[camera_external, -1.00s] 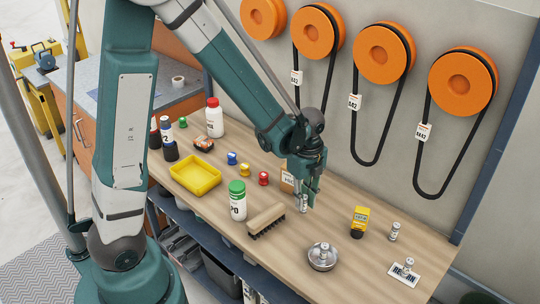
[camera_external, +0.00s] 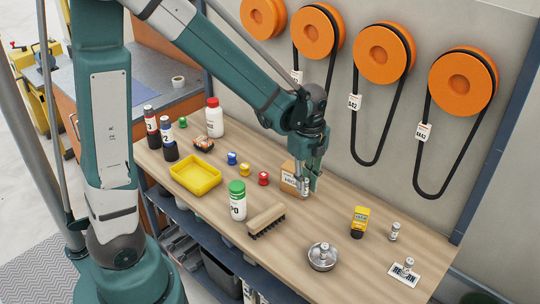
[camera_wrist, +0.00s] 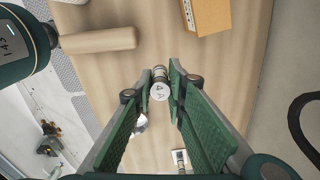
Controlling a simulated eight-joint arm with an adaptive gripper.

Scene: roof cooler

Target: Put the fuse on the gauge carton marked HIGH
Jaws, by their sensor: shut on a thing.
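My gripper (camera_external: 309,183) is shut on a small silver fuse (camera_wrist: 160,88) whose white end reads 4A in the wrist view. The fuse (camera_external: 303,189) hangs upright between the fingertips in the external view, apparently above the table. A brown carton (camera_external: 287,178) with a white label stands just left of and partly behind the gripper. The carton also shows at the top of the wrist view (camera_wrist: 212,14), ahead of the fuse. The label's wording is too small to read. The fuse is beside the carton in the external view; whether they touch I cannot tell.
A metal dish (camera_external: 322,262), yellow device (camera_external: 360,220) and other fuses (camera_external: 394,232) are to the right. Belts hang behind.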

